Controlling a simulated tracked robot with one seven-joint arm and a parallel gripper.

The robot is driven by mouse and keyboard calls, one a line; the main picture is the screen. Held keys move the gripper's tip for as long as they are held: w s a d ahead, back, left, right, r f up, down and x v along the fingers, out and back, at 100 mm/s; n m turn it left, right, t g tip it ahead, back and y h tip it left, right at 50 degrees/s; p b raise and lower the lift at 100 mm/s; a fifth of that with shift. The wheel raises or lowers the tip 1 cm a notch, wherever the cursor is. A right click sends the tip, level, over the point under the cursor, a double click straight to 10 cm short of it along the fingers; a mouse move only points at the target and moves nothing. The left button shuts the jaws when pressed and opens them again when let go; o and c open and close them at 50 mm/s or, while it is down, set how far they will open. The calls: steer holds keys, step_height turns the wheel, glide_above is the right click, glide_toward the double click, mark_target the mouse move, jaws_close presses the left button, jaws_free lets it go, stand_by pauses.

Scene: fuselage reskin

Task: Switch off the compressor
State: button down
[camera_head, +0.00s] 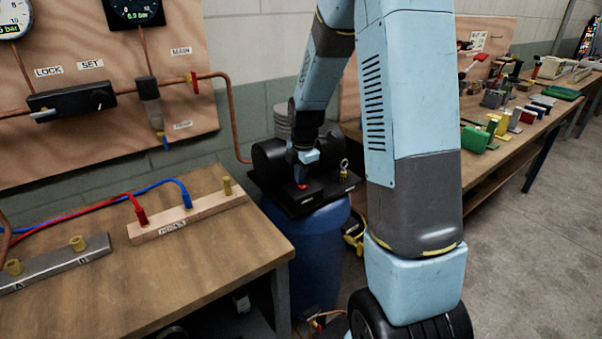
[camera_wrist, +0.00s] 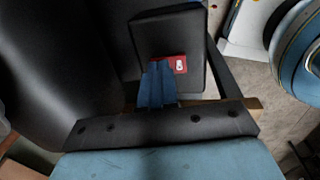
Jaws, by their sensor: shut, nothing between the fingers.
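The compressor is a black machine (camera_head: 268,160) on top of a blue tank (camera_head: 318,245), in the middle of the head view. A small red switch (camera_head: 302,186) shows on its black box, right below my fingertips. In the wrist view the red switch (camera_wrist: 180,65) has a white mark at its right end and sits on a black box (camera_wrist: 170,32). My gripper (camera_head: 301,179) is shut and empty, pointing down at the switch. In the wrist view its blue fingers (camera_wrist: 158,68) cover the switch's left part. I cannot tell whether they touch it.
A wooden bench (camera_head: 180,265) with a hose manifold (camera_head: 185,218) stands left of the compressor. A gauge panel (camera_head: 105,100) hangs above it. A brass fitting (camera_head: 344,168) stands on the compressor's right side. A long workbench (camera_head: 515,135) with many parts runs along the right. Open floor lies at right.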

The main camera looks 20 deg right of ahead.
steer(key=shift+a, duration=0.2)
steer(key=shift+d, duration=0.15)
steer(key=shift+s+d, duration=0.25)
steer(key=shift+s, duration=0.5)
steer(key=shift+r, duration=0.15)
step_height(320, 180, up, 14)
steer(key=s, duration=0.1)
steer(key=shift+s+d+f, duration=0.2)
steer(key=shift+s+d, duration=0.05)
steer(key=shift+s, duration=0.05)
stand_by(0.3)
